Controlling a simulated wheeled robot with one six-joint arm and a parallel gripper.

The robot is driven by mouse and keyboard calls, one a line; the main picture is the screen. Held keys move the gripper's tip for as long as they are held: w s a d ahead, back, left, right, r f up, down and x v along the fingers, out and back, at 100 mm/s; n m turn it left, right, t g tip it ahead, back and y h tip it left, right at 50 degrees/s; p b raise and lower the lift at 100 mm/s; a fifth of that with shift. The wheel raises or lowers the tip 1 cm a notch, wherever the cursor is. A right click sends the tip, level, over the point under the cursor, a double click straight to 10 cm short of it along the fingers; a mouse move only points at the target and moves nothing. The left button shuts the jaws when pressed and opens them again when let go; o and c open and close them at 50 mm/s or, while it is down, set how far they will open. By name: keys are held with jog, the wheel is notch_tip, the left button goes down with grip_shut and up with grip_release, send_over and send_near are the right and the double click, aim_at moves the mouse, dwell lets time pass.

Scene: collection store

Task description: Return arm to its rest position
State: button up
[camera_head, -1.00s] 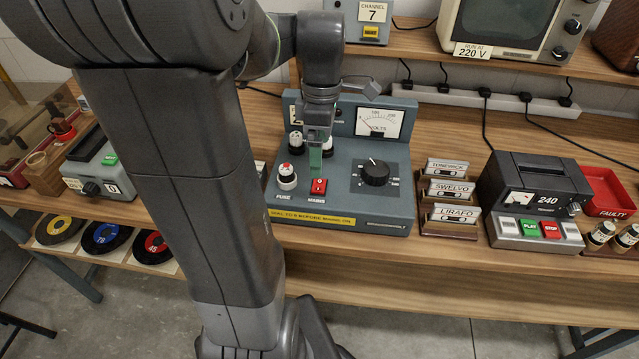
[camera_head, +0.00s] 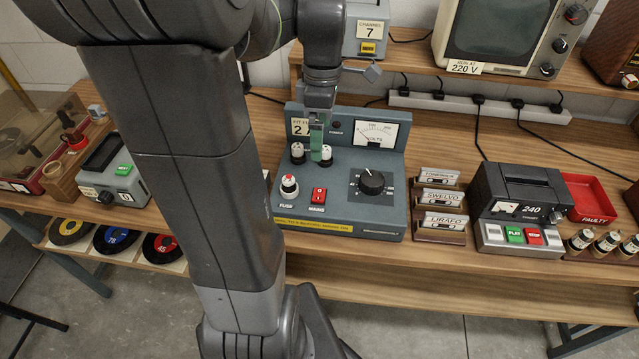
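My arm comes down from the top left, with its thick grey link across the left middle of the view. My gripper (camera_head: 317,150) points down, its greenish fingers in front of the back part of the grey-blue mains console (camera_head: 384,220). The fingers overlap the right one of two pale fuse knobs in the picture; I cannot tell whether they touch it. Whether the fingers are apart or together cannot be made out, and no held thing shows. The red mains switch (camera_head: 318,195) and the red-and-white fuse knob (camera_head: 289,187) are uncovered in front of the gripper.
A black dial (camera_head: 371,181) and a voltmeter (camera_head: 377,134) are on the console. Labelled cassettes (camera_head: 440,200), a tape player (camera_head: 522,200) and a red tray (camera_head: 598,199) stand to the right. The upper shelf (camera_head: 400,71) holds a screen unit (camera_head: 499,40). Bare bench lies behind the cassettes.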

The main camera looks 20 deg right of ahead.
notch_tip(320, 180, up, 2)
jog(key=shift+w+d+r+p, duration=0.1)
jog(key=shift+r+p, duration=0.1)
jog(key=shift+p, duration=0.5)
jog(key=shift+f, duration=0.1)
notch_tip(320, 180, down, 8)
jog(key=b, duration=0.8)
jog(key=shift+s+a+f, duration=0.15)
jog(key=shift+s+a, duration=0.15)
jog(key=shift+s, duration=0.15)
jog(key=shift+f, duration=0.1)
